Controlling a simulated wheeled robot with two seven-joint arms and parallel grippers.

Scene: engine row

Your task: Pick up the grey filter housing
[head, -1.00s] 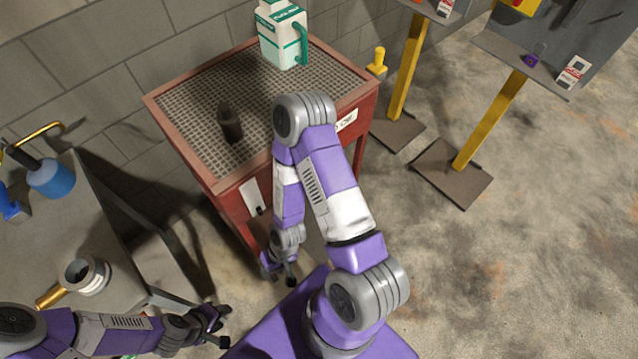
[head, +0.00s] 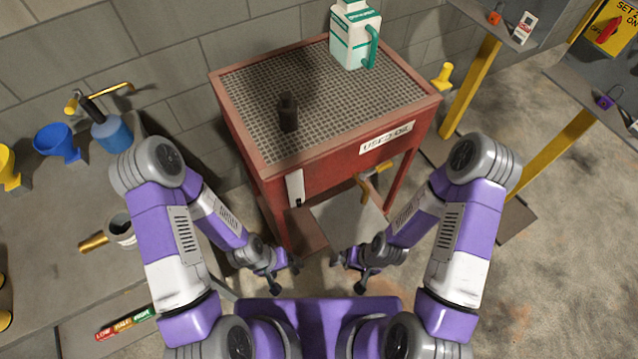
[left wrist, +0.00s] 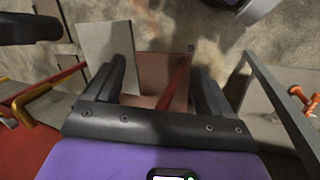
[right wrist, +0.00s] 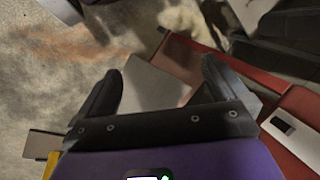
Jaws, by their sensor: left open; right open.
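A grey-white open cylinder (head: 120,229) with a dark inside stands on the grey bench at the left in the head view. It is the closest match to the grey filter housing, and my left arm partly covers its right side. A brass-coloured handle-like piece (head: 93,242) adjoins it; I cannot tell whether they are joined. My left gripper (head: 285,277) is open and empty, in front of the red table and well right of the cylinder. My right gripper (head: 349,274) is open and empty, further right. Neither wrist view shows the cylinder.
The red table (head: 240,125) with a grate top carries a dark bottle-like object (head: 288,112) and a white-green jug (head: 352,38). The bench (head: 50,205) also holds a blue funnel (head: 58,140), a yellow funnel (head: 8,168) and a blue oil can (head: 110,132). Yellow-posted stands are at right.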

